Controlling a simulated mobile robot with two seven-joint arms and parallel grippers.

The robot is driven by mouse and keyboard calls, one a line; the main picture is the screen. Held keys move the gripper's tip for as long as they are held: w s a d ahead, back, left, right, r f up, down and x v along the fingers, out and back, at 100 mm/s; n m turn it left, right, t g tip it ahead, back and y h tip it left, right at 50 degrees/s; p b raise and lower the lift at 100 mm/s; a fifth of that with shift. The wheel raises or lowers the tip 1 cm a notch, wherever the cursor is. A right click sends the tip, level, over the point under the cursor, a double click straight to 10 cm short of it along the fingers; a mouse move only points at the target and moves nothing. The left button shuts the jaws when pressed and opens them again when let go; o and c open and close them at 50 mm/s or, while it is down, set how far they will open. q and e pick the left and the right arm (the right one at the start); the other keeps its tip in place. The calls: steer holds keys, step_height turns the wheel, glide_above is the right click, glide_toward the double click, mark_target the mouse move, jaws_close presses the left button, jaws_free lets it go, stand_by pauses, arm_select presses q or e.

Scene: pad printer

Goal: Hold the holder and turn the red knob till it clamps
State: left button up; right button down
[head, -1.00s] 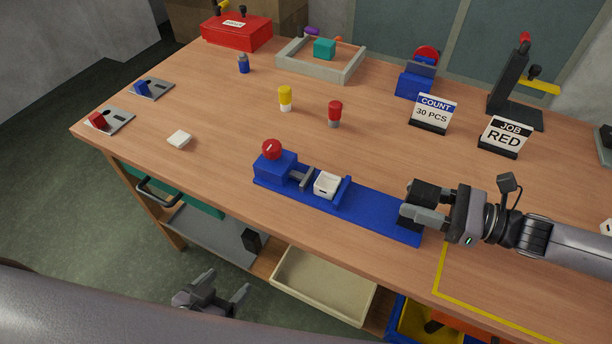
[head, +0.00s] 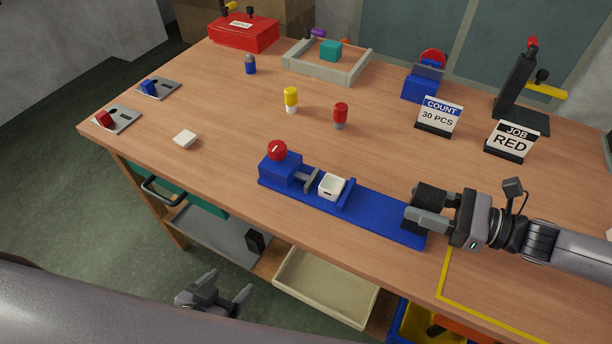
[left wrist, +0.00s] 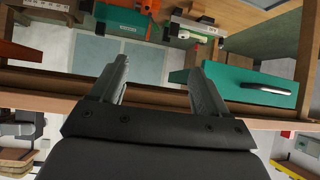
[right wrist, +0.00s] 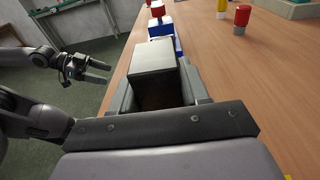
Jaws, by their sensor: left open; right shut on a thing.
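The holder is a long blue base (head: 375,212) lying on the table, with a blue block (head: 280,172) at its left end. The red knob (head: 277,150) sits on top of that block. A grey clamp jaw (head: 309,180) points from the block toward a small white open-topped part (head: 331,187) seated in the holder. My right gripper (head: 412,206) is shut on a dark block at the holder's right end; this block (right wrist: 153,60) shows between its fingers in the right wrist view. My left gripper (head: 232,282) is open and empty, low in front of the table, away from the knob.
A yellow-topped bottle (head: 291,98) and a red-topped bottle (head: 340,114) stand behind the holder. A white square piece (head: 185,139) lies to its left. Count (head: 438,117) and job (head: 510,140) signs stand behind right. An open drawer (head: 320,290) juts out below the table edge.

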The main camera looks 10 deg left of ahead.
arm_select(q)
steer(key=shift+c, duration=0.8)
steer(key=m+t+h, duration=0.1)
steer(key=m+h, duration=0.3)
steer(key=h, duration=0.1)
glide_toward(274, 148)
steer(key=x, duration=1)
steer(key=shift+w+d+f, duration=0.15)
steer(key=shift+w+d, duration=0.05)
steer(key=shift+w, duration=0.1)
steer(key=c, duration=0.9)
